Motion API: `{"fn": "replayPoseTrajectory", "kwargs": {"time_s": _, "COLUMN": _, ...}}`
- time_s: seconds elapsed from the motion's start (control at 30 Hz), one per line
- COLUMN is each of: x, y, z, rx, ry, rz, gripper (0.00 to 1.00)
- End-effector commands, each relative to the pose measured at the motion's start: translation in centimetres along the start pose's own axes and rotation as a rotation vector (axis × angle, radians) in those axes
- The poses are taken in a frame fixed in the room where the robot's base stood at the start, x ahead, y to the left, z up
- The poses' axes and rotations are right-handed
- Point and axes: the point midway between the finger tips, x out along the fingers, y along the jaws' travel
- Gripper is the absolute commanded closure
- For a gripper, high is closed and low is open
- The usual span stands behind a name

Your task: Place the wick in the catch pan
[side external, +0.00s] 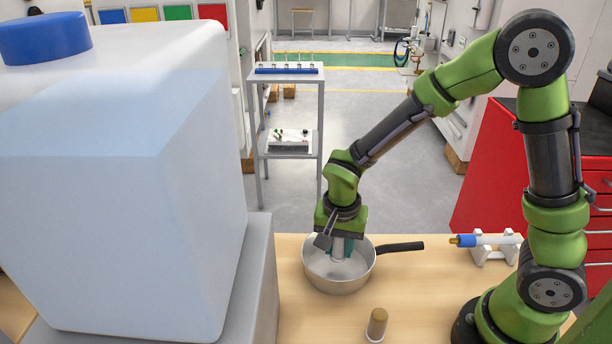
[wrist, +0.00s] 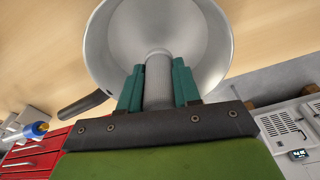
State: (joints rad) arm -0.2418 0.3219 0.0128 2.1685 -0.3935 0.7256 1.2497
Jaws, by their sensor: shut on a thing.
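The catch pan is a round silver pan (side external: 314,277) with a dark handle, standing on the wooden table. It fills the upper middle of the wrist view (wrist: 107,45). My gripper (wrist: 158,84) points down over the pan, its two teal fingers shut on a grey, rough-textured cylinder, which I take to be the wick (wrist: 158,70). In the side view the wick (side external: 338,252) is upright between the fingers, with its lower end inside the pan's outline. I cannot tell whether it touches the pan's bottom.
A large translucent tank (side external: 130,190) with a blue cap stands at left. A small brown-topped cylinder (side external: 377,322) stands in front of the pan. A blue-and-white tool (side external: 485,240) rests on a white stand at right. A red cabinet (side external: 490,180) is behind it.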

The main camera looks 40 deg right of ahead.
Motion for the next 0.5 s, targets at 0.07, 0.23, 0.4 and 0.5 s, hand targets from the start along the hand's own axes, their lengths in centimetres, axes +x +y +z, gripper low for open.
{"fn": "replayPoseTrajectory", "kwargs": {"time_s": 0.07, "x": 1.4, "y": 0.1, "z": 0.2, "rx": -0.001, "ry": -0.002, "rz": 0.006, "gripper": 0.98}}
{"fn": "replayPoseTrajectory", "kwargs": {"time_s": 0.23, "x": 3.0, "y": 0.1, "z": 0.4, "rx": -0.001, "ry": -0.001, "rz": 0.002, "gripper": 0.98}}
{"fn": "replayPoseTrajectory", "kwargs": {"time_s": 0.4, "x": 3.0, "y": 0.0, "z": 0.4, "rx": 0.0, "ry": 0.0, "rz": 0.001, "gripper": 0.98}}
{"fn": "replayPoseTrajectory", "kwargs": {"time_s": 0.5, "x": 3.0, "y": 0.0, "z": 0.4, "rx": 0.0, "ry": 0.0, "rz": 0.001, "gripper": 0.98}}
